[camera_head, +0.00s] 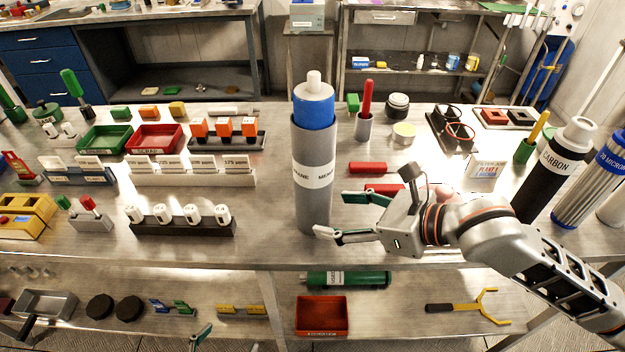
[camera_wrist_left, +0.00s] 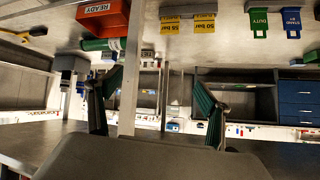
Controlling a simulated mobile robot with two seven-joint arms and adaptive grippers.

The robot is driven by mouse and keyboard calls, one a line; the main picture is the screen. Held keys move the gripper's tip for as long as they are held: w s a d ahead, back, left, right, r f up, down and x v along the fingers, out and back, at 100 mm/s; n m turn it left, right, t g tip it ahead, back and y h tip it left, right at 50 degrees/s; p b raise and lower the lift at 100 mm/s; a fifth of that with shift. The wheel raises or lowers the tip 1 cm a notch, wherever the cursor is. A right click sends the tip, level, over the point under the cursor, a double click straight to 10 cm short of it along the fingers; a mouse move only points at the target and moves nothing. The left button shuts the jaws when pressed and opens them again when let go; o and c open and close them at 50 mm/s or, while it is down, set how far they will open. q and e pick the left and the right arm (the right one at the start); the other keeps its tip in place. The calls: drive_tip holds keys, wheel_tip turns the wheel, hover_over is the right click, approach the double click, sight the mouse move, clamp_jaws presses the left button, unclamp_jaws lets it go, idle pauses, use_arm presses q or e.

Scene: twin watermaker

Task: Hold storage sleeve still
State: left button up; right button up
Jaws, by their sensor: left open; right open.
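The grey storage sleeve (camera_head: 314,205) stands upright near the table's front edge in the head view, with a white label around it. A blue and white cylinder (camera_head: 314,108) sticks out of its top. My right gripper (camera_head: 333,215) is open at the sleeve's lower right side. Its nearer fingertip overlaps the sleeve in the picture; its farther finger is just right of it. I cannot tell whether they touch. My left gripper shows only as a green finger part (camera_head: 201,334) at the bottom edge. In the left wrist view it (camera_wrist_left: 158,76) is open and empty.
A black rack with white-topped pieces (camera_head: 182,229) stands left of the sleeve. Red blocks (camera_head: 368,168) lie right of it. A black CARBON cylinder (camera_head: 545,175) stands at the right.

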sight(329, 213)
drive_tip(key=shift+b+x, duration=0.5)
drive_tip(key=shift+x, duration=2.5)
drive_tip(key=c, duration=1.2)
drive_tip(key=o, duration=1.3)
drive_tip(key=shift+o, duration=0.2)
drive_tip(key=c, duration=1.3)
drive_tip(key=shift+c, duration=0.2)
